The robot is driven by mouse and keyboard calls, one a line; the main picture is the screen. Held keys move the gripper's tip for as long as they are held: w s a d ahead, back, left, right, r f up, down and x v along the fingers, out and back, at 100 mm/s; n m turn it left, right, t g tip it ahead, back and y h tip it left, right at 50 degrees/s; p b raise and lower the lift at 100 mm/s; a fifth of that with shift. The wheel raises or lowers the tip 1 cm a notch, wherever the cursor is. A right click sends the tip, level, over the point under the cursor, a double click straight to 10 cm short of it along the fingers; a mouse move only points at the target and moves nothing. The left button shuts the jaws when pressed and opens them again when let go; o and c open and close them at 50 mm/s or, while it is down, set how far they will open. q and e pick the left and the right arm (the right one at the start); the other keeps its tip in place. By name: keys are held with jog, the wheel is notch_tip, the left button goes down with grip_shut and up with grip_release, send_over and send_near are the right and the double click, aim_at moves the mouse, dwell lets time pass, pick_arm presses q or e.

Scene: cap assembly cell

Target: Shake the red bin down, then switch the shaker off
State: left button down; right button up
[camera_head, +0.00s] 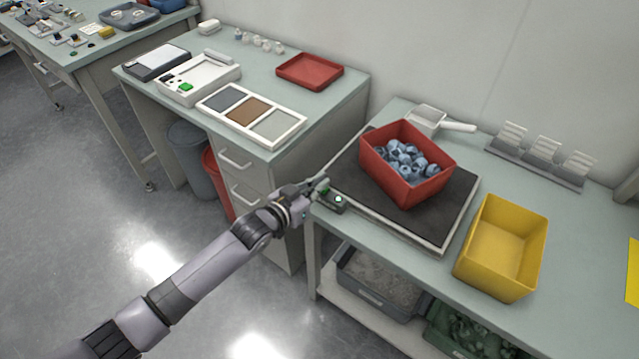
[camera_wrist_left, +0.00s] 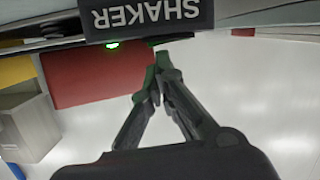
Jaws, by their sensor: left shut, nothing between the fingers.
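The red bin (camera_head: 405,185) stands on the dark shaker plate (camera_head: 452,212) at the left of the right-hand bench. It holds several blue-grey caps (camera_head: 410,160). The shaker's control box (camera_head: 334,203) sits at the plate's front left corner with a lit whitish-green light. My left gripper (camera_head: 322,186) is shut and empty, right beside this box. In the left wrist view the fingertips (camera_wrist_left: 158,65) are together just below the dark SHAKER label (camera_wrist_left: 145,17) and a lit green light. I cannot tell whether they touch the box. My right gripper is not in view.
An empty yellow bin (camera_head: 502,240) stands right of the shaker. A white scoop (camera_head: 428,119) lies behind it, near a rack (camera_head: 535,160). A drawer bench (camera_head: 330,108) with a red tray (camera_head: 310,70) stands to the left. Crates (camera_head: 360,283) sit on the lower shelf.

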pick_arm(q)
jog(key=shift+s+d+f+m, duration=0.2)
jog(key=shift+f+m, duration=0.15)
jog(key=shift+m, duration=0.35)
jog(key=shift+y, duration=0.3)
jog(key=shift+w+r+p, duration=0.15)
jog(key=shift+r+p, duration=0.35)
jog(key=shift+p, duration=0.2)
jog(key=d+r+p+v, duration=0.1)
jog(key=r+v, duration=0.1)
jog(key=v, duration=0.9)
jog(key=shift+r+p, duration=0.15)
jog(key=shift+p, duration=0.2)
jog(key=shift+d, duration=0.1)
